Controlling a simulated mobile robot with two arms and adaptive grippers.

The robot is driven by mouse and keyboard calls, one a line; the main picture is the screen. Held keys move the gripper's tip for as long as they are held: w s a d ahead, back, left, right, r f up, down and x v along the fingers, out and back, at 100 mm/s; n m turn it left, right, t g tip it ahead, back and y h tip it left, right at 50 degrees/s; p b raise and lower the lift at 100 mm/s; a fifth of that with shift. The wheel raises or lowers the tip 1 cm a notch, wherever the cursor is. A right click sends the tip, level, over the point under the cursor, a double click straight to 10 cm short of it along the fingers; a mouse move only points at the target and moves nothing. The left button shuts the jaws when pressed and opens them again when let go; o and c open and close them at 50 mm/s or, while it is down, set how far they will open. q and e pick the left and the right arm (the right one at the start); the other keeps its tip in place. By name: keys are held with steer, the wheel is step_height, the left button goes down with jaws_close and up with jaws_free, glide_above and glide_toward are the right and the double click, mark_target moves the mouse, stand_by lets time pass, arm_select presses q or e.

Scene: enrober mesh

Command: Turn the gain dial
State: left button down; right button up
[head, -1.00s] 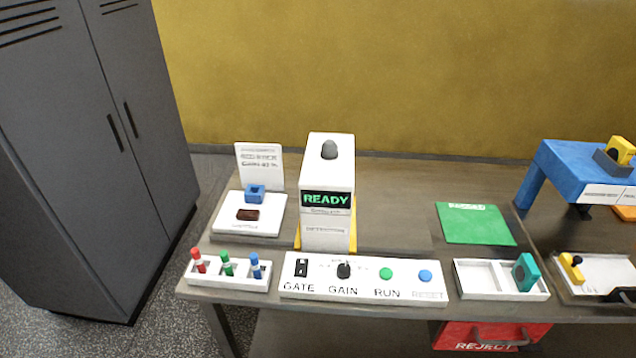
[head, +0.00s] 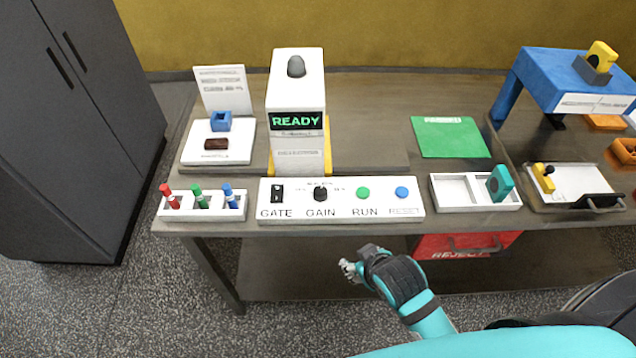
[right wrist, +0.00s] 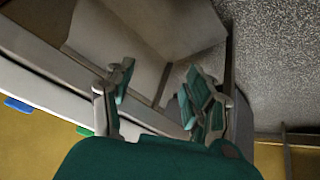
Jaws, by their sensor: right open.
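The gain dial (head: 320,194) is a small black knob on the white control panel (head: 385,209), above the word GAIN. It sits between the black GATE switch (head: 277,194) and the green RUN button (head: 363,193). My right gripper (head: 348,269) is in front of the table, below and slightly right of the dial, and apart from it. In the right wrist view its two fingers (right wrist: 157,105) are spread with nothing between them. The dial is not visible there. My left gripper is not in view.
A blue button (head: 402,193) is at the panel's right end. A rack of red, green and blue pens (head: 203,213) stands left of the panel, and a white tray (head: 451,192) right of it. A machine reading READY (head: 297,85) stands behind. A red REJECT bin (head: 420,246) is under the table.

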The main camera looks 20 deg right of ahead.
steer(key=w+a+r+n+t+y, duration=0.1)
steer(key=w+a+r+n+t, duration=0.2)
steer(key=w+r, duration=0.45)
steer(key=w+a+r+n+t+y, duration=0.25)
steer(key=w+r+t, duration=0.2)
steer(key=r, duration=0.65)
steer(key=w+a+r+n+t+y, duration=0.1)
steer(key=w+a+r+n+t, duration=0.15)
steer(key=w+r+t, duration=0.45)
steer(key=s+a+r+n+g+y, duration=0.3)
steer(key=s+a+r+n+y, duration=0.1)
steer(key=a+r+n+y, duration=0.85)
steer(key=s+a+r+n+g+y, duration=0.2)
steer(key=s+a+n+g+y, duration=0.4)
steer(key=n+g, duration=0.9)
steer(key=n+g+h, duration=0.3)
steer(key=n+h, duration=0.7)
steer(key=h, duration=1.3)
glide_above(320, 190)
step_height(320, 190, down, 14)
step_height(320, 190, down, 15)
steer(key=p, duration=0.4)
steer(key=shift+f+p, duration=0.15)
steer(key=shift+p, duration=0.2)
steer(key=shift+f, duration=0.75)
